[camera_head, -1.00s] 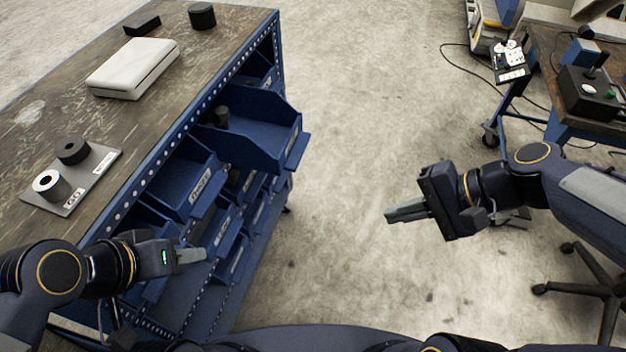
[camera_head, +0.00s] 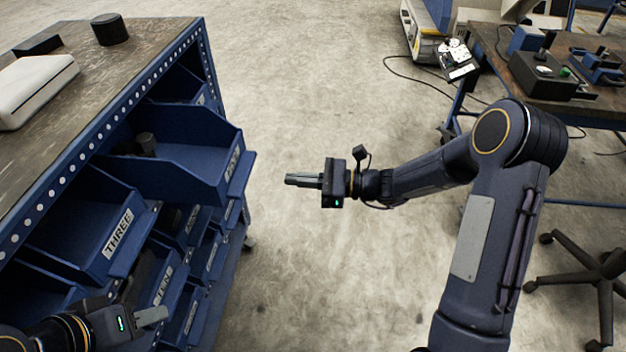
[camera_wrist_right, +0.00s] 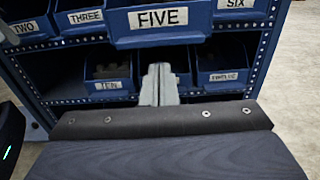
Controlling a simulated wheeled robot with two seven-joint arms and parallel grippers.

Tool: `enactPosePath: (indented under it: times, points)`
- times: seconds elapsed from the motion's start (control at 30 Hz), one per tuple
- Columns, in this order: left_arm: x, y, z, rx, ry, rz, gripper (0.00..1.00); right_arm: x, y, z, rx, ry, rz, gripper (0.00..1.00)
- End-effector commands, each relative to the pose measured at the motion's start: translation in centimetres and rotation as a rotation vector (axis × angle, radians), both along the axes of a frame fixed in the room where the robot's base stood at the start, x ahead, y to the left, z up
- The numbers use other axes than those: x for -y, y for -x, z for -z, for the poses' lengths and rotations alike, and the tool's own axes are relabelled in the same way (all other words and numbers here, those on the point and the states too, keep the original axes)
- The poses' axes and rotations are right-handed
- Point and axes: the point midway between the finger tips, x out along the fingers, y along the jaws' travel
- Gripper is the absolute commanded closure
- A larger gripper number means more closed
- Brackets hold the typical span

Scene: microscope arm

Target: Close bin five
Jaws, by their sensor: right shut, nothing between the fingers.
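Bin five (camera_head: 185,178) is a blue bin pulled well out of the cabinet, with a small dark cylinder inside it. Its front with the FIVE label (camera_wrist_right: 158,18) shows at the top of the right wrist view. My right gripper (camera_head: 288,179) is shut and empty, pointing at the bin's front across a gap of open air. Its fingers also show in the right wrist view (camera_wrist_right: 160,70), below the label in the picture. My left gripper (camera_head: 165,314) is near the lower bins at the bottom left. Its fingers look like one block, so its opening is unclear.
The bin labelled THREE (camera_head: 85,232) stands nearer me, also sticking out of the cabinet. Several lower bins sit beneath. A white case (camera_head: 38,88) lies on the cabinet top. The floor (camera_head: 310,110) between cabinet and the right-hand table (camera_head: 590,108) is clear.

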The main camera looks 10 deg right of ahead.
Motion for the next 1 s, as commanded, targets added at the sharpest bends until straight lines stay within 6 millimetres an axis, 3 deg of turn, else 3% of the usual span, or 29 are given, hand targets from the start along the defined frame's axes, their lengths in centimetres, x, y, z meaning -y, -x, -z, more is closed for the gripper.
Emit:
enactPosePath:
  times: [0.2,0.4,1.0]
  points:
    - [0.0,0.0,0.0,0.0,0.0,0.0,0.64,-4.4,-1.3,0.0,0.001,0.001,-0.005,1.0]
    - [0.0,0.0,-0.1,0.0,0.0,0.0,0.64,-6.8,-2.1,0.0,0.001,0.003,-0.002,1.0]
    - [0.0,0.0,0.1,0.0,0.0,0.0,0.64,-7.9,-2.5,0.0,0.003,0.001,-0.001,1.0]
